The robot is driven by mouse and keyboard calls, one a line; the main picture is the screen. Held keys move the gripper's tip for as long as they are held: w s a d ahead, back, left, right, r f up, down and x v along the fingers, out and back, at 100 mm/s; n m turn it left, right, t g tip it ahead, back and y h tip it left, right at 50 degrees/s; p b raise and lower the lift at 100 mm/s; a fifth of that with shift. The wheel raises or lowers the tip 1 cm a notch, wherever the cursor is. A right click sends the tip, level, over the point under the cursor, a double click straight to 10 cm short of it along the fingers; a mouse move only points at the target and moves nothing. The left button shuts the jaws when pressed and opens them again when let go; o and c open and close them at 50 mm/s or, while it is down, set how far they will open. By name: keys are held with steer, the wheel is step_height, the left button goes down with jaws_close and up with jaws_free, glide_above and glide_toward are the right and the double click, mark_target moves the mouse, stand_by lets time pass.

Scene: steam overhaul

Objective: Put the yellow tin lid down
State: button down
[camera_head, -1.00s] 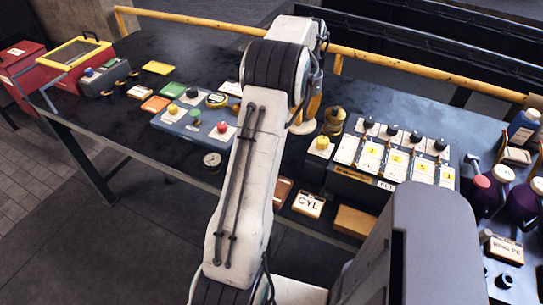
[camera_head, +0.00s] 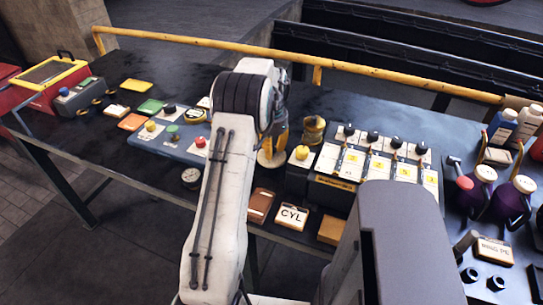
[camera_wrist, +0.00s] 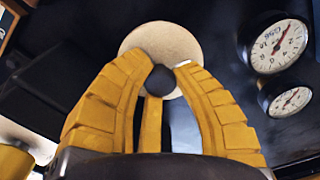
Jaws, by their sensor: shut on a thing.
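The tin lid is a pale cream disc with a dark round knob; it shows in the head view (camera_head: 268,163) and in the wrist view (camera_wrist: 150,42). My gripper (camera_wrist: 161,72) has yellow fingers closed around the knob, with the lid beneath them. In the head view my gripper (camera_head: 275,148) is partly hidden behind my arm. The lid is over the dark bench (camera_head: 235,182), left of the black control box. I cannot tell whether it touches the bench top.
A brass pot (camera_head: 313,131) stands just right of the lid. The control box (camera_head: 360,190) with black knobs is farther right. A blue-grey button panel (camera_head: 165,143) and a gauge (camera_head: 191,177) are left. A brown block (camera_head: 260,206) and CYL box (camera_head: 291,216) lie nearer the front edge.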

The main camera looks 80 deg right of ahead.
steer(key=shift+f, duration=1.4)
steer(key=shift+f, duration=0.1)
steer(key=shift+f, duration=0.1)
steer(key=c, duration=1.1)
jaws_free()
steer(key=shift+o, duration=0.2)
step_height(320, 180, up, 12)
steer(key=shift+r, duration=0.2)
